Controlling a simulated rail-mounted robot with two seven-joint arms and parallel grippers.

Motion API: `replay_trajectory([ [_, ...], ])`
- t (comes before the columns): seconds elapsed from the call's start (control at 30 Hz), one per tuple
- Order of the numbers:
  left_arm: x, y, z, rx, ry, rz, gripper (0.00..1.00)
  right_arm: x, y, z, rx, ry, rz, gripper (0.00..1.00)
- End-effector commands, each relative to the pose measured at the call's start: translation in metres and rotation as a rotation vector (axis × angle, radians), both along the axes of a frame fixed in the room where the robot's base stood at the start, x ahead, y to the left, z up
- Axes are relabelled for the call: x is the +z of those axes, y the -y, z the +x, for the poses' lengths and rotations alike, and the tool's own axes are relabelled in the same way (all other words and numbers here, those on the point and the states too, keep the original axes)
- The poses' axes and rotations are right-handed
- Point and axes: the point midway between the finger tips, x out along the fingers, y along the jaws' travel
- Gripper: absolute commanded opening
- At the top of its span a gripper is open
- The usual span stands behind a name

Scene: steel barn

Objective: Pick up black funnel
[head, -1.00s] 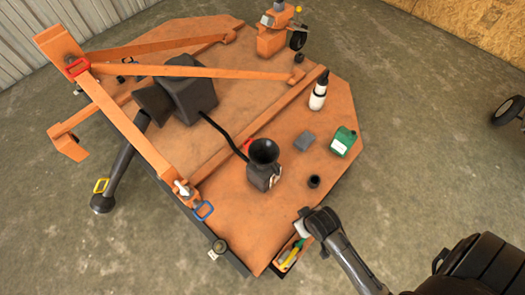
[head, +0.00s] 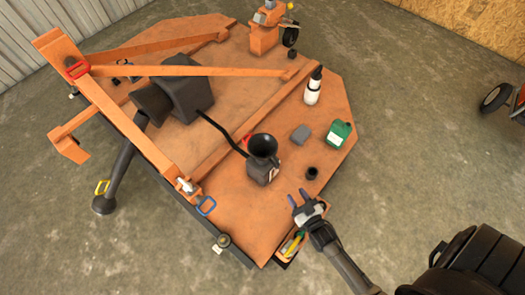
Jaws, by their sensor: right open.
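The black funnel (head: 264,145) sits mouth up on top of a dark jug-like container (head: 258,170) with a pale label, on the orange deck. My right gripper (head: 298,197) comes in from the lower right. Its two fingers are spread and empty, and point up-left toward the deck. It is apart from the funnel, to the lower right of it. My left gripper is not in view.
The orange mower deck (head: 225,220) also holds a green jug (head: 340,134), a grey block (head: 301,134), a small black cup (head: 312,173) and a white bottle (head: 314,86). A tool tray (head: 288,250) lies at the front edge. Orange beams cross the left side.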

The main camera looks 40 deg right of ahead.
Motion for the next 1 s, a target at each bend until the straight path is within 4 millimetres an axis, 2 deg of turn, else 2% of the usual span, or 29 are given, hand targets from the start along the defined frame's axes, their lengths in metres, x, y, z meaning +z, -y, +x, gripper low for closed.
replay_trajectory([
  [0.17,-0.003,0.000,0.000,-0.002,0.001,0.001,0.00,0.012,0.001,0.007,-0.001,0.078,-0.013,0.42],
  [0.6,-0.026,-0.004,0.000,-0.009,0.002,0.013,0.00,0.012,0.010,0.073,0.000,0.087,-0.015,0.42],
  [0.87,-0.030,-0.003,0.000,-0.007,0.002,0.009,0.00,0.013,0.012,0.087,0.000,0.084,-0.016,0.42],
  [1.0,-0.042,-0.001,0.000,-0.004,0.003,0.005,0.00,0.010,0.013,0.101,0.000,0.087,-0.016,0.42],
])
